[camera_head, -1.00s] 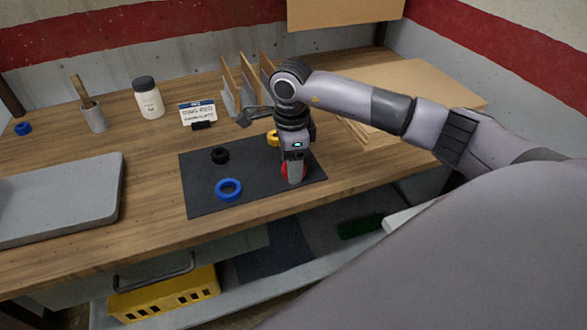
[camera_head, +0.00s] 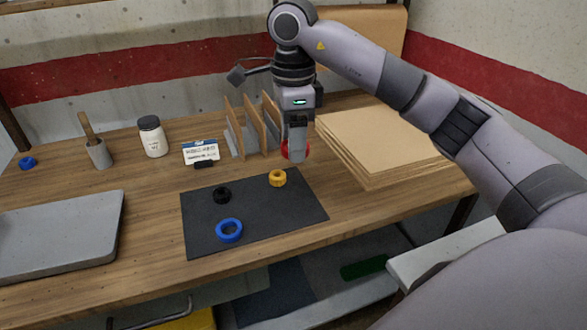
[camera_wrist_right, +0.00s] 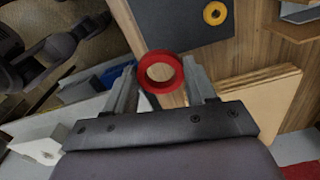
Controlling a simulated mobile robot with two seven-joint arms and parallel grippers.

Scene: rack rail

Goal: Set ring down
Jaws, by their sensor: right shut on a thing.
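A red ring (camera_wrist_right: 147,82) sits between the two fingers of my right gripper (camera_wrist_right: 160,88) in the right wrist view, and the fingers are shut on it. In the head view the right gripper (camera_head: 297,158) points down and holds the red ring (camera_head: 284,150) in the air, near the mat's far right side. The dark mat (camera_head: 280,212) lies on the wooden table. On it are a yellow ring (camera_head: 278,178), a black ring (camera_head: 222,195) and a larger blue ring (camera_head: 229,230). My left gripper is out of view.
A wooden rack (camera_head: 236,130) stands behind the mat, with stacked boards (camera_head: 380,140) to the right. A small sign (camera_head: 201,152), a white jar (camera_head: 152,138) and a cup (camera_head: 98,154) stand behind. A grey tray (camera_head: 60,235) lies left. Another blue ring (camera_head: 27,162) lies far left.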

